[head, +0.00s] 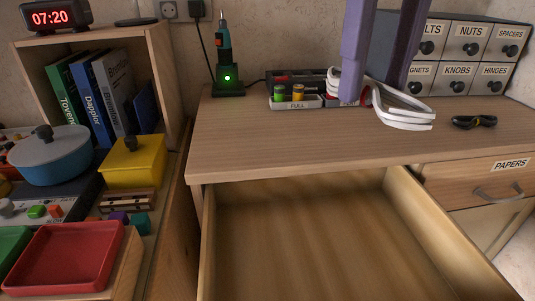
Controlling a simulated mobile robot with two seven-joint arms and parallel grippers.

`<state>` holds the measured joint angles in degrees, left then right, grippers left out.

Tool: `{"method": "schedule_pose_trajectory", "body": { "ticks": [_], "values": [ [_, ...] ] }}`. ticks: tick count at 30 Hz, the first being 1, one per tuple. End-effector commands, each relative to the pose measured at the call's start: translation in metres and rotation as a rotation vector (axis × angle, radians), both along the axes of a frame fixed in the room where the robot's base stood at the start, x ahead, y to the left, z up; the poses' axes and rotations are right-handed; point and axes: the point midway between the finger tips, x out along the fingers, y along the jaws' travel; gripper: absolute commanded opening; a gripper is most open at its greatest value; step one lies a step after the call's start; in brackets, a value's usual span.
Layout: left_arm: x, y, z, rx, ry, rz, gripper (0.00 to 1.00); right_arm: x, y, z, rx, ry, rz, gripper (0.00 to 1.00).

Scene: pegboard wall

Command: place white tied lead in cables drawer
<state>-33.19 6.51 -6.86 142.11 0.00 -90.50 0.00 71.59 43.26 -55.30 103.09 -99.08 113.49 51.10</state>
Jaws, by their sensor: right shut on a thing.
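The white tied lead (403,117) is a flattened bundle of loops above the back of the wooden worktop. My right gripper (374,92) comes down from the top with purple fingers and is shut on the lead. Part of the bundle is hidden behind the fingers, and I cannot tell whether it touches the worktop. An open, empty wooden drawer (300,235) fills the lower middle; its front and any label are out of view. My left gripper is not in view.
A charging screwdriver (223,55), a dark battery rack (290,85) marked FULL and a labelled small-drawer cabinet (467,50) stand at the back. Dark glasses (474,122) lie right. The PAPERS drawer (490,185) is shut. The worktop's front left is clear.

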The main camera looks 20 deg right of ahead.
Motion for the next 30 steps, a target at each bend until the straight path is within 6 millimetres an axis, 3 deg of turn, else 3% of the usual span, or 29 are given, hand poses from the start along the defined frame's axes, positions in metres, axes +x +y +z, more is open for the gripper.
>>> {"method": "schedule_pose_trajectory", "body": {
  "ticks": [1, 9, 18, 26, 30],
  "values": [
    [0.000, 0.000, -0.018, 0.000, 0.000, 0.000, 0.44, 0.000, -0.002, -0.019, 0.001, 0.003, -0.127, 0.00],
    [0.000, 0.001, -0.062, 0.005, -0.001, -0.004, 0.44, 0.003, -0.010, -0.067, 0.002, 0.006, -0.896, 0.00],
    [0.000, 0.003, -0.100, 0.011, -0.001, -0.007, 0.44, 0.005, -0.017, -0.107, 0.002, 0.008, -1.611, 0.00],
    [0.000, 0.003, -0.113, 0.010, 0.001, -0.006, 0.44, 0.005, -0.020, -0.125, 0.001, 0.010, -1.845, 0.00],
    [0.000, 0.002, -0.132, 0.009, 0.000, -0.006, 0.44, 0.004, -0.019, -0.161, -0.003, 0.013, -1.856, 0.00]
  ]
}}
